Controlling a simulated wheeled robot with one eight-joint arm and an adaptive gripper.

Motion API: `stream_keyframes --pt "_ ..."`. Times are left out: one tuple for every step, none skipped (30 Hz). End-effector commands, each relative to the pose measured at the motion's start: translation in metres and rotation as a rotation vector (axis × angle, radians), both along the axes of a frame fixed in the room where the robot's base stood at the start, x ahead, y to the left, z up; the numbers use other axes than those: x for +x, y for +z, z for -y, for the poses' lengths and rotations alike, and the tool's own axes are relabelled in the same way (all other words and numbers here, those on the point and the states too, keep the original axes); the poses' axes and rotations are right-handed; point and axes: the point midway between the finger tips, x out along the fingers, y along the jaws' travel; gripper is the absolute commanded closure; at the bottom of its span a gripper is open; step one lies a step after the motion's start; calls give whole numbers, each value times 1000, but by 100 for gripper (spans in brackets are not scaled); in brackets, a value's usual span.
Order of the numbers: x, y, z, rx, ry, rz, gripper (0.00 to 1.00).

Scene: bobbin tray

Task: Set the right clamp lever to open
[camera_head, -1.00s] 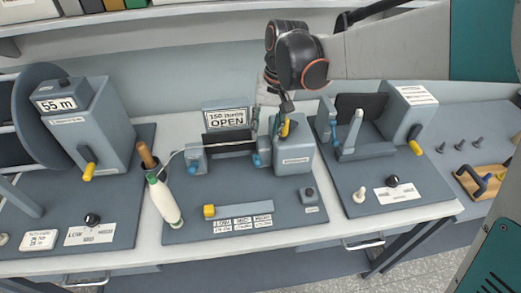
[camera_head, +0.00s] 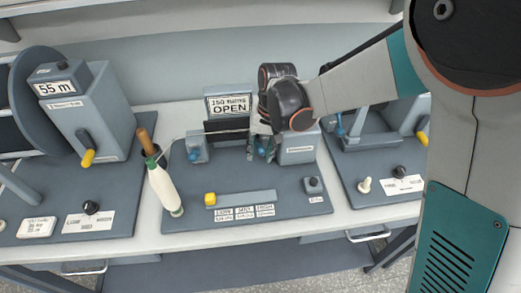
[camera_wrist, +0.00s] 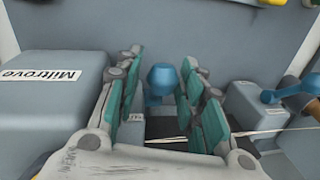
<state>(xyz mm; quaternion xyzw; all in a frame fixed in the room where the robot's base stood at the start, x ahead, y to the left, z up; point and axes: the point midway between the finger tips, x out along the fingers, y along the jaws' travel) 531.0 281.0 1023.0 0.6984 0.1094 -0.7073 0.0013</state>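The right clamp lever has a blue knob, seen between my fingers in the wrist view (camera_wrist: 162,78). In the head view only a bit of blue shows below my gripper (camera_head: 262,130), beside the right grey block (camera_head: 298,150). My gripper (camera_wrist: 160,105) is open, with one green-padded finger on each side of the knob and small gaps showing. The lever's lower part and its exact angle are hidden. The left clamp's blue lever (camera_head: 194,155) stands on the left small block; it also shows in the wrist view (camera_wrist: 290,92).
A sign reading OPEN (camera_head: 229,105) stands behind. A thin pale strand (camera_wrist: 255,135) runs between the blocks, close to my fingers. A white bottle-like tool (camera_head: 163,190) leans at left. A yellow-knobbed slider (camera_head: 210,199) lies in front. Neighbouring machines stand on both sides.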

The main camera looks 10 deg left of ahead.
Motion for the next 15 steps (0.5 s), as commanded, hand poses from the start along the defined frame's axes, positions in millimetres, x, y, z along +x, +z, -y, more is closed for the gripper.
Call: stream_keyframes --pt "0 -1 0 0 0 0 64" --pt "0 -1 0 0 0 0 64" --pt "0 -2 0 0 0 0 64" --pt "0 -1 0 0 0 0 64" --pt "0 -1 0 0 0 0 64" --pt "0 -1 0 0 0 0 64" --pt "0 -1 0 0 0 0 64" --pt "0 -1 0 0 0 0 64" --pt "0 -1 0 0 0 0 71" --pt "0 -1 0 0 0 0 78" --pt "0 -1 0 0 0 0 84" --pt "0 -1 0 0 0 0 94" --pt "0 -1 0 0 0 0 100" --pt "0 -1 0 0 0 0 100" --pt "0 -1 0 0 0 0 100"
